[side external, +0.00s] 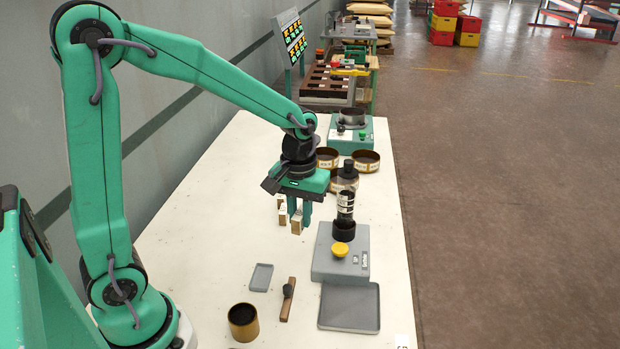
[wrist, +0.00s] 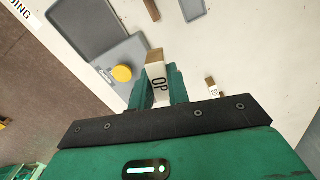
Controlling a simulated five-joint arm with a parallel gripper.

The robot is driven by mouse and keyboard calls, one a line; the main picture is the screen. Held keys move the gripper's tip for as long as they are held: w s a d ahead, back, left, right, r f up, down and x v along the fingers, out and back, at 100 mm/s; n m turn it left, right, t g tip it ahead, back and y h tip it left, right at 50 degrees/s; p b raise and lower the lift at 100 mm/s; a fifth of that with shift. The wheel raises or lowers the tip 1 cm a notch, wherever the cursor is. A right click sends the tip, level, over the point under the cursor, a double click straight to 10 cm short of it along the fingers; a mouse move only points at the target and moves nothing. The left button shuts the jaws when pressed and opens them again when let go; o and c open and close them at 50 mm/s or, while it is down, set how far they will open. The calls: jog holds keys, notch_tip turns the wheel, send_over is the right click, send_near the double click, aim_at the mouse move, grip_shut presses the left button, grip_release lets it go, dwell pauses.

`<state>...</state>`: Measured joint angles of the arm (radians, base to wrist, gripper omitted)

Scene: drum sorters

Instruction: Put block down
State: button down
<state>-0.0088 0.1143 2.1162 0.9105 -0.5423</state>
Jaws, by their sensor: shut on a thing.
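My gripper (side external: 300,208) hangs over the white table, shut on a small block (side external: 297,224) with a wooden top. In the wrist view the held block (wrist: 158,84) sits between the green fingers, and its white face bears dark letters that look like "OP". A second small labelled block (wrist: 212,88) appears on the table to the right in the wrist view. It also shows just left of the held block in the side view (side external: 282,216). Whether the held block touches the table is hard to tell.
A grey machine with a yellow button (side external: 341,249) and a clear cylinder stands right of my gripper. A grey tray (side external: 349,307), a wooden-handled tool (side external: 288,299), a small tray (side external: 261,277) and a brass cup (side external: 243,321) lie nearer. Round tins (side external: 366,160) stand behind. The table's left is clear.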

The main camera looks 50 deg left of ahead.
jog(key=w+r+m, duration=0.5)
jog(key=m, duration=0.1)
jog(key=shift+d+r, duration=0.15)
jog(key=shift+r, duration=0.2)
jog(key=s+d+f+n, duration=0.2)
jog(key=s+d+n, duration=0.1)
jog(key=s, duration=0.6)
jog(key=s+d+f+n, duration=0.3)
jog(key=s+d+n, duration=0.1)
jog(key=s, duration=0.5)
jog(key=shift+s+d+f+n, duration=0.25)
jog(key=shift+s+f+n, duration=0.1)
jog(key=shift+n, duration=0.45)
jog(key=w+a+f, duration=0.1)
jog(key=a+f, duration=0.1)
jog(key=a, duration=0.1)
jog(key=w+a+f, duration=0.2)
jog(key=a, duration=0.2)
jog(key=w+a+f, duration=0.1)
jog(key=a+f, duration=0.2)
jog(key=shift+w+a, duration=0.35)
jog(key=shift+w, duration=0.05)
